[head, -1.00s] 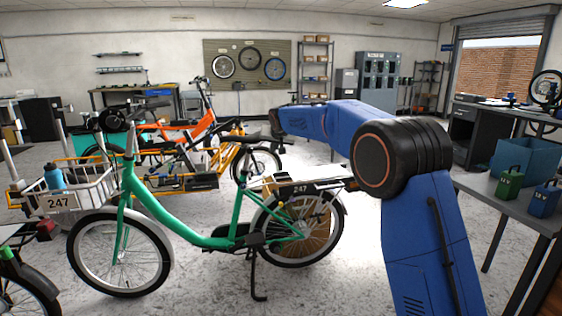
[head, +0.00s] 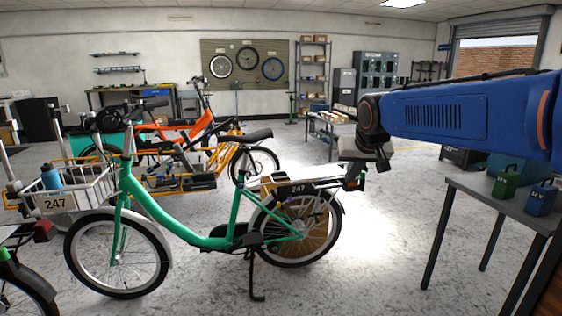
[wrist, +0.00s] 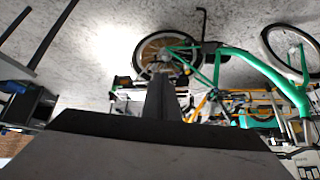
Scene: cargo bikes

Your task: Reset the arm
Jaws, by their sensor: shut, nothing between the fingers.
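My arm is blue with dark joints and reaches in from the right edge of the head view. My gripper (head: 364,152) hangs at its end, above and behind the rear rack of the green bike. In the wrist view my gripper (wrist: 163,82) is a dark narrow shape in the middle, its fingers together with nothing held. The green bike (head: 188,227), with a 247 plate, stands on its kickstand; it also shows upside down in the wrist view (wrist: 247,67).
An orange bike (head: 195,128) stands behind the green bike. The floor (head: 385,225) right of the green bike is clear.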

